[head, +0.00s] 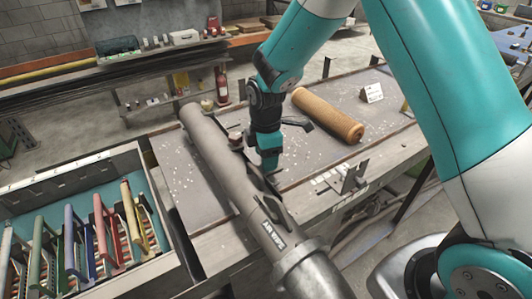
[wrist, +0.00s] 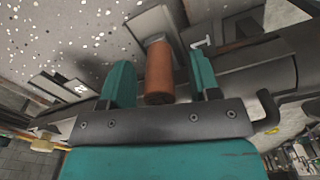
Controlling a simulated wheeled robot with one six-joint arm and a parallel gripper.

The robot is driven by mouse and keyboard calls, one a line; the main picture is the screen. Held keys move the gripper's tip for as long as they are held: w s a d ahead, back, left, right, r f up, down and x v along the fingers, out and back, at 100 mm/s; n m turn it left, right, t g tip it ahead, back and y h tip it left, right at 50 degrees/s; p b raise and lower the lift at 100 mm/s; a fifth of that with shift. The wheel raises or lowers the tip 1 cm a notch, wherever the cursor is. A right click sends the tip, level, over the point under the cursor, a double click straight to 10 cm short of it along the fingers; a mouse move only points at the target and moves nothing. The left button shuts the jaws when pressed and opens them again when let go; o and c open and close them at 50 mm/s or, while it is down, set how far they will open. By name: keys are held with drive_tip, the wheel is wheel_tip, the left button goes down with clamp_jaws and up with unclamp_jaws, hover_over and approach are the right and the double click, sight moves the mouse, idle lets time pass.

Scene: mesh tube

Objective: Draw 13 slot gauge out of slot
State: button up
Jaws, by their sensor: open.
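My gripper (head: 269,172) is open and points down at the long grey tube (head: 218,160) on the bench. In the wrist view, a brown cylindrical handle (wrist: 159,75) with a pale metal collar stands between the two teal fingers of my gripper (wrist: 161,82), with gaps visible on both sides. It looks like the slot gauge's handle. The gauge's lower part and its slot cannot be made out. The dark tube body (wrist: 260,68) runs behind the fingers. In the head view my gripper hides part of this spot.
A metal bracket (head: 347,180) stands at the front edge. A tray (head: 140,160) of coloured handled tools is at left. A dark hook (wrist: 268,110) shows near the right finger.

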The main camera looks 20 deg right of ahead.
drive_tip(key=shift+f, duration=0.15)
drive_tip(key=c, duration=1)
drive_tip(key=shift+c, duration=0.2)
drive_tip(key=shift+d, duration=0.15)
drive_tip(key=shift+w+d, duration=0.15)
drive_tip(key=shift+d, duration=0.6)
drive_tip(key=shift+w+d, duration=0.15)
drive_tip(key=shift+d, duration=0.6)
drive_tip(key=o, duration=1)
drive_tip(key=shift+o, duration=0.2)
